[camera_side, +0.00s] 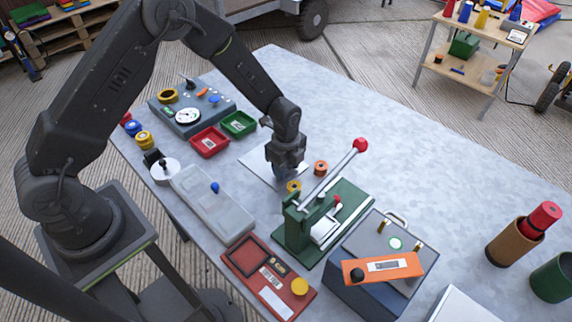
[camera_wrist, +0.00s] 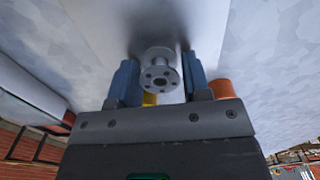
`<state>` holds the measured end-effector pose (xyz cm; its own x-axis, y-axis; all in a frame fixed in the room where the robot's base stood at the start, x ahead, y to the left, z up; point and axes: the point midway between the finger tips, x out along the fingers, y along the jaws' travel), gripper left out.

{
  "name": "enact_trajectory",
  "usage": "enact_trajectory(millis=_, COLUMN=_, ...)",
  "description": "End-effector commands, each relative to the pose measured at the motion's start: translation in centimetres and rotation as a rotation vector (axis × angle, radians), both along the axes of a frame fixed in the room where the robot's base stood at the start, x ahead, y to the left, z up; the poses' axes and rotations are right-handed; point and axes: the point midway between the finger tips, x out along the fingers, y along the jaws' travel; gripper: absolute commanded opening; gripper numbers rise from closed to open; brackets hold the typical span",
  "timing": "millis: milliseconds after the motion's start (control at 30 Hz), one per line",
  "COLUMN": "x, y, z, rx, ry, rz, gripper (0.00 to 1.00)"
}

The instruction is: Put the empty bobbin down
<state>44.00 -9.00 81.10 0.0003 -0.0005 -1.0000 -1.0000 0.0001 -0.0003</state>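In the wrist view, a grey metal bobbin (camera_wrist: 160,74) with holes in its round flange and no thread in sight lies between the two blue-padded fingers of my gripper (camera_wrist: 160,80). The flange spans the gap and appears to touch both pads, so my gripper looks shut on it. In the side view, my gripper (camera_side: 287,172) points down, low over the pale sheet (camera_side: 254,163) on the grey table (camera_side: 400,150). The bobbin is hidden there behind the fingers. I cannot tell whether it touches the surface.
An orange spool (camera_side: 320,168) and a yellow one (camera_side: 294,186) sit close to my gripper. A green lever press (camera_side: 322,220) stands just in front. Red (camera_side: 209,142) and green (camera_side: 239,124) trays lie behind left; a clear-lidded case (camera_side: 212,203) lies left. The table behind right is clear.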

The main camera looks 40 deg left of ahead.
Motion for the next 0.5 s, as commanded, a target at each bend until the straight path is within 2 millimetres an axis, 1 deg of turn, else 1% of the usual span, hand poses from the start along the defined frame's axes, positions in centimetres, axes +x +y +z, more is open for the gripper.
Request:
enact_trajectory(millis=33, x=-0.02, y=0.0, z=-0.01, rx=0.0, ry=0.001, rz=0.0, gripper=0.49)
enact_trajectory(millis=133, x=-0.02, y=0.0, z=0.0, rx=0.0, ry=0.001, rz=0.0, gripper=0.58)
enact_trajectory(millis=167, x=-0.02, y=0.0, z=0.0, rx=0.0, ry=0.001, rz=0.0, gripper=0.6)
enact_trajectory(millis=367, x=-0.02, y=0.0, z=0.04, rx=0.0, ry=0.0, rz=0.0, gripper=0.6)
enact_trajectory(millis=500, x=0.05, y=-0.01, z=0.82, rx=0.0, ry=-0.002, rz=0.0, gripper=0.6)
